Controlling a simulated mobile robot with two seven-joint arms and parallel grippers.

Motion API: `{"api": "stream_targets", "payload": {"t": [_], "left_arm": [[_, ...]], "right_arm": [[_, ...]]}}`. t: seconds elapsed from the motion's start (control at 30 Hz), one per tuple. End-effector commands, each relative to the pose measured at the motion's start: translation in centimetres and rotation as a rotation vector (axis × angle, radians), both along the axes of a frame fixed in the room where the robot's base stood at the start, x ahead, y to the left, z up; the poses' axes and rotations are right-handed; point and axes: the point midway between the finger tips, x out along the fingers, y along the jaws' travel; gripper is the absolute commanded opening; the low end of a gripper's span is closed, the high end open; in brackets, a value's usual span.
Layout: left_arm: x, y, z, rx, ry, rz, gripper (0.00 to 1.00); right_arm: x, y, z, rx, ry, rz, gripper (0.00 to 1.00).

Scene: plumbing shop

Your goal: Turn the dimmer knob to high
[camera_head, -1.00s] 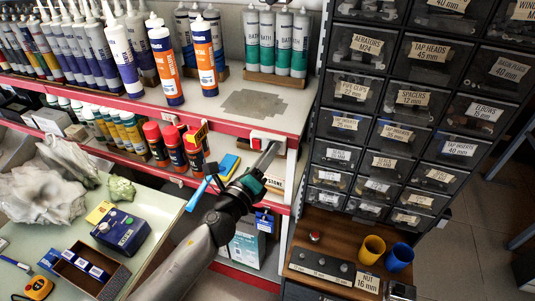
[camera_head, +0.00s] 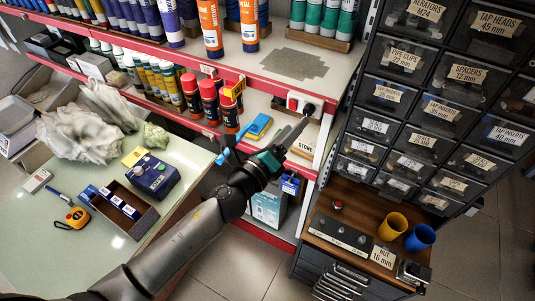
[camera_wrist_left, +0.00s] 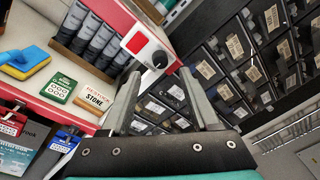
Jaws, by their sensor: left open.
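The dimmer is a white plate (camera_head: 301,97) with a red switch (camera_head: 292,103) and a round black knob (camera_head: 309,109), on the red shelf edge. In the left wrist view the knob (camera_wrist_left: 159,60) sits on the plate right of the red switch (camera_wrist_left: 136,43), with a small light mark on its face. My left gripper (camera_head: 302,122) is open and empty, its fingers pointing at the knob. In the left wrist view the knob shows between and just beyond the two fingertips (camera_wrist_left: 158,73); contact cannot be told. My right gripper is out of view.
Black drawer cabinets (camera_head: 433,110) stand close to the right of the dimmer. Spray cans (camera_head: 209,99) and a blue-yellow sponge (camera_head: 258,126) sit on the lower shelf. A wooden bench top with yellow (camera_head: 392,226) and blue cups (camera_head: 420,238) is below right.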

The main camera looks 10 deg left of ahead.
Motion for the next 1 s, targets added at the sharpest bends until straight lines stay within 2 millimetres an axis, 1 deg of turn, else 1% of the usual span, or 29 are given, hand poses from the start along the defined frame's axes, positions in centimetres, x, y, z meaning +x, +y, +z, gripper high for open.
{"api": "stream_targets", "payload": {"t": [0.03,0.1,0.3,0.5,0.6,0.73,1.0], "left_arm": [[-0.9,0.5,-0.2,0.001,0.002,0.001,0.62],[-2.1,0.9,-0.2,0.001,0.002,-0.001,0.62],[-5.1,2.4,-0.3,0.001,0.002,-0.001,0.62],[-7.5,3.5,-0.3,0.000,0.001,0.001,0.62],[-8.3,3.8,-0.3,0.000,0.000,0.000,0.62],[-8.8,4.1,-0.2,0.000,0.000,0.000,0.62],[-9.0,4.2,-0.1,0.000,-0.001,-0.001,0.62]], "right_arm": [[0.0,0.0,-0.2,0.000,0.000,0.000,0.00],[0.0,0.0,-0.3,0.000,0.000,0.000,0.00],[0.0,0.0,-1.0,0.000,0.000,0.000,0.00],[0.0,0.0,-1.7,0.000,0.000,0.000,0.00],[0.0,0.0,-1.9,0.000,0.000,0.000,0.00],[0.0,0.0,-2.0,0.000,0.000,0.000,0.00],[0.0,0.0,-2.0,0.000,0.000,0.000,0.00]]}}
